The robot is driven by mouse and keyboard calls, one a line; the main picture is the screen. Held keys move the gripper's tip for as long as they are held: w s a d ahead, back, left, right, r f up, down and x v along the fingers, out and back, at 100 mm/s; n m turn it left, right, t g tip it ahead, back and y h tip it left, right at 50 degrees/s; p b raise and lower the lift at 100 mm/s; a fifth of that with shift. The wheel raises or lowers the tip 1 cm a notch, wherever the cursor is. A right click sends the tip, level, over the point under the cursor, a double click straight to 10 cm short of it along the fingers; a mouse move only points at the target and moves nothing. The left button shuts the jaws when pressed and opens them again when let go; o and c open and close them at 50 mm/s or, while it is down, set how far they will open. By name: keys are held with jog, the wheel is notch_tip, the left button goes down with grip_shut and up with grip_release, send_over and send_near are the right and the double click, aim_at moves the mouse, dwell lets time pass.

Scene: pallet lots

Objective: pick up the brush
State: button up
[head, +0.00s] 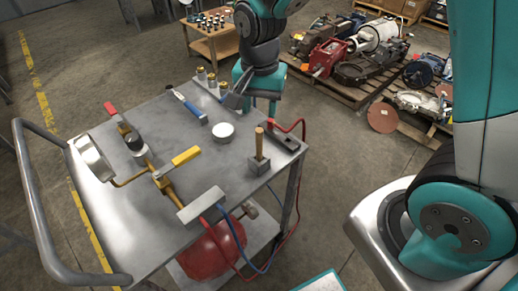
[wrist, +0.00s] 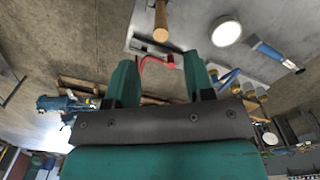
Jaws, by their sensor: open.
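The brush, as far as I can tell, is the blue-handled tool (head: 190,107) lying on the metal cart top near its far edge. It also shows in the wrist view (wrist: 273,53), at the upper right, beyond the white round dish. My gripper (wrist: 160,75) has two teal fingers spread apart with nothing between them. In the head view my arm end is at the cart's far right edge, to the right of the brush and apart from it.
The cart top (head: 115,205) also holds a white dish (head: 223,131), a block with a wooden handle (head: 259,160), a yellow-handled tool (head: 186,156), and several brass-topped cylinders (head: 211,80) behind the brush. A red cable (head: 300,128) hangs at the right edge. Loaded pallets stand behind.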

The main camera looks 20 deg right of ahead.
aim_at(259, 149)
notch_tip(259, 149, down, 10)
jog(key=shift+r+p, duration=0.1)
jog(key=shift+p, duration=0.55)
grip_shut()
